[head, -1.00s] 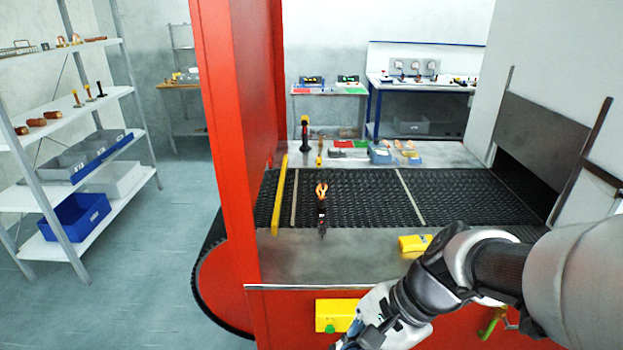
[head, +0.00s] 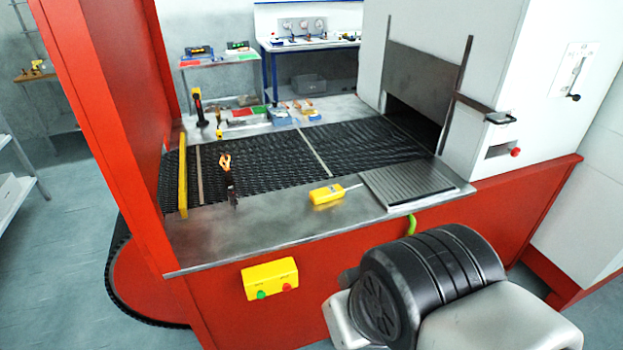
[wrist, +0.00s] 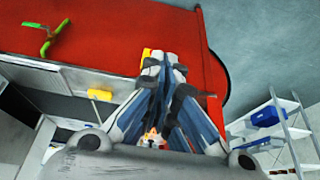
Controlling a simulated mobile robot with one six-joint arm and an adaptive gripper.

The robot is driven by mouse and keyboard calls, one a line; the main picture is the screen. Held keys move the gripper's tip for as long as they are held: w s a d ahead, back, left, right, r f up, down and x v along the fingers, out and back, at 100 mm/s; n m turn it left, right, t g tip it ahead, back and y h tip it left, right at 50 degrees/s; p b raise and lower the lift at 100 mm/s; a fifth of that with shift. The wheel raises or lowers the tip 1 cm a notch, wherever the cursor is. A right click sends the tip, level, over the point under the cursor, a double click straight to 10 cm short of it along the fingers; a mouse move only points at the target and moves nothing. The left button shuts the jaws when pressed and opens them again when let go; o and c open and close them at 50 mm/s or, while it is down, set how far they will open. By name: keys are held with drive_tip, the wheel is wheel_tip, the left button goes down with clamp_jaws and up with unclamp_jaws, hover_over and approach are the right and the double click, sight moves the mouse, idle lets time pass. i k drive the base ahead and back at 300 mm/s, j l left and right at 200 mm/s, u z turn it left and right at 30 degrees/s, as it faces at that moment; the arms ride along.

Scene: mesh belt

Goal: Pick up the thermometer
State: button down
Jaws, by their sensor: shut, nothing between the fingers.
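The thermometer appears to be the yellow handheld device (head: 327,194) with a thin pale probe pointing right. It lies on the front metal ledge of the belt machine, left of a ribbed metal plate. It also shows as a small yellow block in the wrist view (wrist: 100,95), left of my gripper (wrist: 164,62). My gripper is shut and empty, its fingers together, well apart from the thermometer. In the head view only a part of my arm shows at the lower right; the gripper itself is hidden there.
Orange-handled pliers (head: 229,180) lie left of the thermometer. A yellow button box (head: 270,278) and a green handle (head: 411,225) are on the red front. The black mesh belt (head: 270,160) runs behind. Several small items stand on the far ledge. The ledge around the thermometer is mostly clear.

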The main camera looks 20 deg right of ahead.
sight(321, 196)
drive_tip(key=i+z, duration=0.3)
drive_tip(key=i, duration=0.45)
drive_tip(key=i+j+z, duration=0.15)
drive_tip(key=i+z, duration=0.15)
drive_tip(key=i, duration=0.45)
